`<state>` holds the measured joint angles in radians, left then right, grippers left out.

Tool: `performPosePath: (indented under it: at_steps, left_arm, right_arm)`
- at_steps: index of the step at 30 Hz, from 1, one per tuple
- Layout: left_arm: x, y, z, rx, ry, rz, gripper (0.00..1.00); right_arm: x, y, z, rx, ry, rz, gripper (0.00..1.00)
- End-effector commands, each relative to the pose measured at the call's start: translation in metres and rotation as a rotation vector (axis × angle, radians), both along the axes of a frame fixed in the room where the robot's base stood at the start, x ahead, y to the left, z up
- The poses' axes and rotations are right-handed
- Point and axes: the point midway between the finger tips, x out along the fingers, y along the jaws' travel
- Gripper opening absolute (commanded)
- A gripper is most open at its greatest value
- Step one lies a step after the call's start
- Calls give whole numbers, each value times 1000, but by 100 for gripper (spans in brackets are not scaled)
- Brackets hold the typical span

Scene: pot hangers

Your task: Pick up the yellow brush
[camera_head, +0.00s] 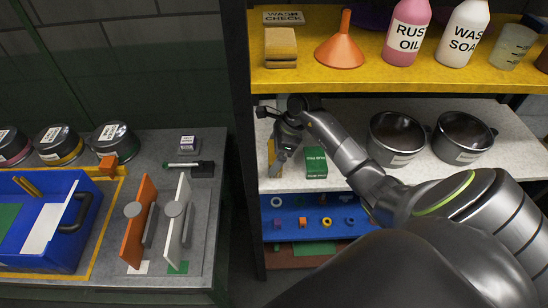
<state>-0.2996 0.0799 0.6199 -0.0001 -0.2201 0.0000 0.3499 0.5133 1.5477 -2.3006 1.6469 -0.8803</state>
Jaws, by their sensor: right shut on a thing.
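The yellow brush (272,151) shows only as a narrow yellow-orange strip on the white middle shelf, at its left end. My right gripper (279,158) reaches in from the right and points down there, with its fingers shut on the brush. The fingers and wrist hide much of the brush, so I cannot tell whether it is clear of the shelf. My left gripper is not in view.
A green box (316,163) stands just right of my right gripper. Two metal pots (396,138) (463,137) sit farther right. The yellow upper shelf (380,78) is above, with an orange funnel (340,47) and bottles. A dark shelf post (240,120) is close left.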

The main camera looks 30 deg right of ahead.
Motion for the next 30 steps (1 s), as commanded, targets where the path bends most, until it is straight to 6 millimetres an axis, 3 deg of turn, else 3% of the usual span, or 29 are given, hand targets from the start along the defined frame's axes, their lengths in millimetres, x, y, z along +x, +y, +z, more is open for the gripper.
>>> performPosePath:
  at_steps: [14,22,30]
  left_arm:
    - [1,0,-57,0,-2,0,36]
    - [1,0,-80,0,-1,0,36]
    - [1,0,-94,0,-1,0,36]
  right_arm:
    - [-18,-4,-7,61,-297,2,66]
    - [-33,-8,53,54,-302,5,66]
    - [-83,-19,54,54,-289,1,66]
